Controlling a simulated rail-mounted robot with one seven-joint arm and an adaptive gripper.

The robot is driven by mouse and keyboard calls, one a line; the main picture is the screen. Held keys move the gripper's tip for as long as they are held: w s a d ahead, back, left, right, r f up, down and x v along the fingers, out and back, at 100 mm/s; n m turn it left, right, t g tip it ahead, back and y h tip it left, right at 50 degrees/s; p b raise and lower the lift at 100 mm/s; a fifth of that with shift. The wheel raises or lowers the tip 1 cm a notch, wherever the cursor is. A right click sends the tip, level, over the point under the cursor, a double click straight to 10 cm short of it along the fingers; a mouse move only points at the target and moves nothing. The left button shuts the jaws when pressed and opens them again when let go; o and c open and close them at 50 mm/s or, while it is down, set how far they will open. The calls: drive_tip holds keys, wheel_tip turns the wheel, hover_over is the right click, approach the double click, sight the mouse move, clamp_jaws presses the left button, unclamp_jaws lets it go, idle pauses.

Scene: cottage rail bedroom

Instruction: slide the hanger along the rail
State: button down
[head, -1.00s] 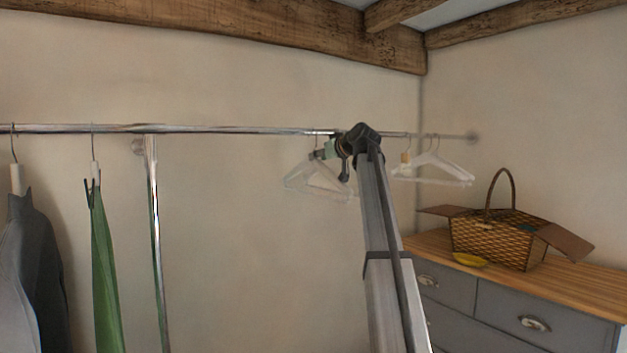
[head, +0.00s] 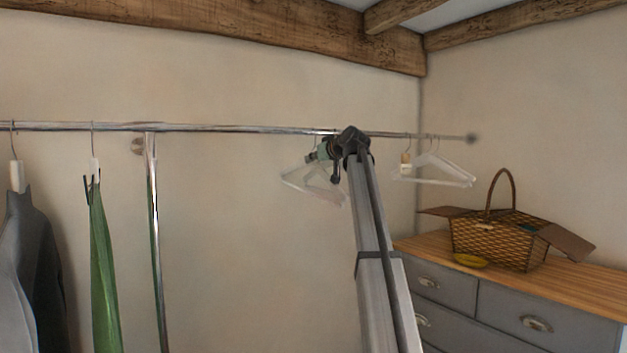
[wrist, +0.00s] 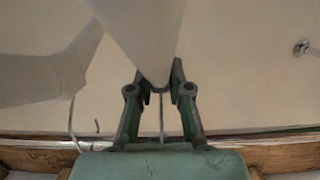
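The pale, translucent hanger (head: 313,181) hangs from the chrome rail (head: 230,128) right of centre in the head view. My gripper (head: 321,152) is at the top of this hanger, just below the rail, and partly hides it. In the wrist view, the white hanger (wrist: 148,38) narrows down between the two green fingers of my gripper (wrist: 162,78). The fingers lie close on both sides of its neck and appear shut on it. The thin hook shows between them.
More pale hangers (head: 440,170) hang near the rail's right end. A green garment (head: 103,265) and a dark grey garment (head: 38,250) hang at the left. A chrome post (head: 155,240) stands beside them. A basket (head: 495,238) sits on the dresser. The rail between post and gripper is clear.

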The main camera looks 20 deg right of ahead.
drive_tip(key=shift+a, duration=0.1)
drive_tip(key=s+a, duration=0.2)
drive_tip(key=a, duration=1)
drive_tip(key=shift+s+b, duration=0.25)
drive_tip(key=shift+b, duration=0.05)
idle(0.9)
drive_tip(key=shift+a, duration=0.2)
drive_tip(key=s+a, duration=0.1)
drive_tip(key=a, duration=0.8)
drive_tip(key=s+a, duration=0.2)
drive_tip(key=a, duration=0.7)
drive_tip(key=shift+s+p, duration=0.3)
idle(1.3)
idle(0.3)
drive_tip(key=c, duration=1)
unclamp_jaws()
drive_tip(key=shift+c, duration=0.6)
